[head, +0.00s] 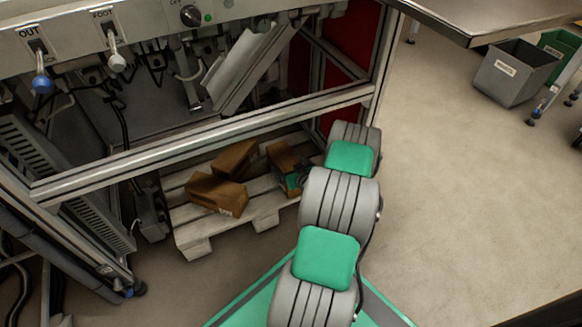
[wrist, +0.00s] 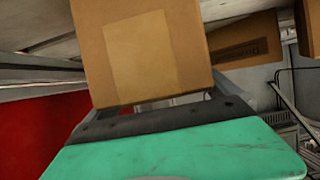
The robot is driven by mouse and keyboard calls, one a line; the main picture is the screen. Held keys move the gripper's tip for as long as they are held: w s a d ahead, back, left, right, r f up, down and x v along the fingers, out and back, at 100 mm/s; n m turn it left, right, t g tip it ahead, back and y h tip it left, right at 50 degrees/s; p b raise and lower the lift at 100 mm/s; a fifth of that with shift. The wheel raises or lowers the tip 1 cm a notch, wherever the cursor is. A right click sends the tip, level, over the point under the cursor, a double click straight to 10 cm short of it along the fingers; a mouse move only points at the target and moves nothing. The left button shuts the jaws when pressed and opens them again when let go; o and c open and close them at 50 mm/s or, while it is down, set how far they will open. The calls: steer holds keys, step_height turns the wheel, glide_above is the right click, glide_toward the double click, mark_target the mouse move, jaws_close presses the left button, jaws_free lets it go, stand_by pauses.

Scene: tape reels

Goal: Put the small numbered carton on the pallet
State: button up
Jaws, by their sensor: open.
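The pallet (head: 188,220) is pale wood and lies on the floor under the machine frame. Two brown cartons lie on it: a front one (head: 215,196) with small print on its end, and one behind it (head: 236,157). A third brown carton (head: 280,154) sits at the pallet's right, beside my gripper (head: 292,181). In the wrist view a carton (wrist: 150,50) with a paler square patch stands close in front of my open gripper (wrist: 155,115). The fingertips are hidden, and I cannot tell if it is between them. No number is readable on any carton.
Metal frame bars (head: 205,143) pass above the pallet, and a red panel (wrist: 40,125) shows beside the gripper. Another printed carton (wrist: 240,45) is at the right in the wrist view. A grey bin (head: 512,75) stands far right.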

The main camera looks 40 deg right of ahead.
steer(key=p+v, duration=0.4)
steer(key=v, duration=0.8)
